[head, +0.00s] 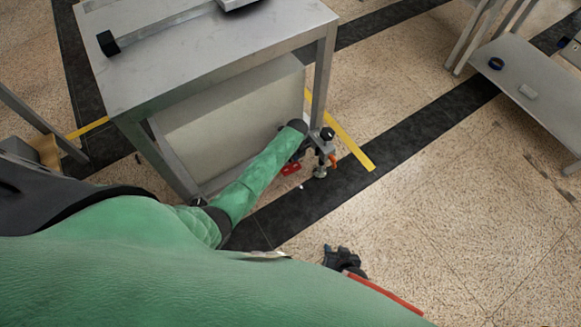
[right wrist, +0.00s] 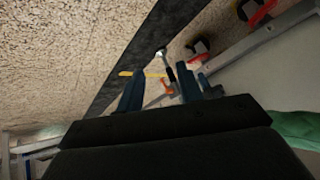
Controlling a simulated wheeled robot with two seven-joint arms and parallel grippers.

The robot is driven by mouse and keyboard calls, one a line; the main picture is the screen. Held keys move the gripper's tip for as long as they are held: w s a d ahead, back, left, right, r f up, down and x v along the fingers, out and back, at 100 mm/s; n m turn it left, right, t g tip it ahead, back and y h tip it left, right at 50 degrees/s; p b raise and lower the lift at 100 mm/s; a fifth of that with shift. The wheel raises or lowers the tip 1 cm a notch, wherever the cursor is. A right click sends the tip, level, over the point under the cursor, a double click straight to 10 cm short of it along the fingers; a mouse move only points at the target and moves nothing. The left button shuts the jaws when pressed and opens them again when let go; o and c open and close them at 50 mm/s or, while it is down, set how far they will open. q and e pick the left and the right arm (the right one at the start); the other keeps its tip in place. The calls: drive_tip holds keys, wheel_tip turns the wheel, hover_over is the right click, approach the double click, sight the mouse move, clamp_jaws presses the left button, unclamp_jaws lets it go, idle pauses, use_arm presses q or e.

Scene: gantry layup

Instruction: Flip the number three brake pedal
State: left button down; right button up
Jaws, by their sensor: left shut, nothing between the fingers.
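My left arm reaches down to the right front leg of the metal table frame (head: 322,75) in the head view. My left gripper (head: 300,152) is shut and empty there, dark and partly hidden by the green sleeve. Close beside it are a red part (head: 291,168) and an orange pedal-like part (head: 333,160), low near the floor. I cannot tell which is the number three pedal, or whether the gripper touches either. My right gripper (head: 345,260) is lower, above open floor. In the right wrist view its fingers (right wrist: 163,80) are apart, with an orange part (right wrist: 167,87) seen beyond them.
A metal table (head: 200,60) stands over a pale panel (head: 235,115). A low shelf (head: 535,90) with small items stands at the right. A black floor strip (head: 400,130) and yellow tape (head: 345,140) cross the speckled floor.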

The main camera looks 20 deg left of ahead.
use_arm(q)
drive_tip(key=shift+r, duration=0.3)
drive_tip(key=shift+r+p, duration=0.3)
drive_tip(key=shift+p, duration=0.25)
drive_tip(key=shift+r+p, duration=0.3)
use_arm(e)
wheel_tip(320, 180, up, 7)
drive_tip(key=w, duration=0.1)
drive_tip(key=shift+r+g, duration=0.15)
drive_tip(key=shift+g, duration=0.15)
drive_tip(key=shift+w+f, duration=0.2)
